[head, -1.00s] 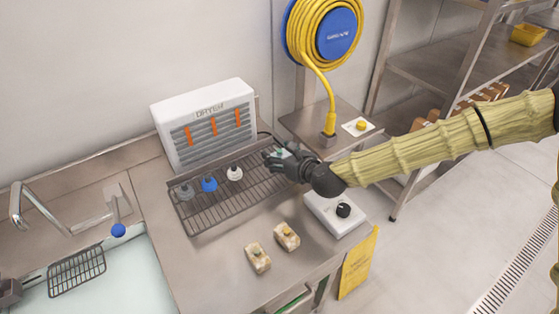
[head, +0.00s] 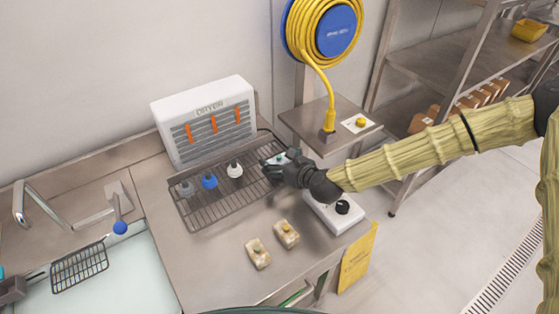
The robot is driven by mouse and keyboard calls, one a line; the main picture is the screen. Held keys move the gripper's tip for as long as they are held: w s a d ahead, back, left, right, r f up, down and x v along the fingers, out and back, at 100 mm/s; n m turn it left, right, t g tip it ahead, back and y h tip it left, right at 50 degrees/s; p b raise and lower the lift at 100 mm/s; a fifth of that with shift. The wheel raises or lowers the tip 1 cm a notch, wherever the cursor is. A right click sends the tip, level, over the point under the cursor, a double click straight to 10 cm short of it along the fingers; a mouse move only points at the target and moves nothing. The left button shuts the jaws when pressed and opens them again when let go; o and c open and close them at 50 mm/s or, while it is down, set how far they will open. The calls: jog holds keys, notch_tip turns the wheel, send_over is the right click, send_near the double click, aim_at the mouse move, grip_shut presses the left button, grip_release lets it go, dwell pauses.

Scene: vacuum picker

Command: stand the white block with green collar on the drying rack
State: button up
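A small white piece with green on it (head: 281,158) shows at my gripper, above the right end of the wire drying rack (head: 208,212). It looks like the white block with green collar, but the dark fingers partly cover it. My gripper (head: 270,167) reaches in from the right with its fingers around or beside this piece. The fingers are too small and overlapped to tell whether they are closed on it. Whether the piece touches the rack is also unclear.
On the rack stand a grey piece (head: 186,188), a blue piece (head: 209,180) and a white piece (head: 234,169). The white dryer (head: 205,120) is behind. Two beige blocks (head: 258,253) (head: 286,233) lie in front. A white box with black knob (head: 335,212) is right.

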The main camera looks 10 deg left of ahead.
jog(key=shift+r, duration=0.1)
jog(key=shift+r+p, duration=0.2)
jog(key=shift+p, duration=0.1)
jog(key=shift+s+d+f+b, duration=0.1)
jog(key=shift+s+d+b, duration=0.15)
jog(key=shift+b, duration=0.05)
jog(key=b+v, duration=0.3)
jog(key=v, duration=0.8)
jog(key=shift+r, duration=0.25)
jog(key=shift+s, duration=0.1)
dwell(0.7)
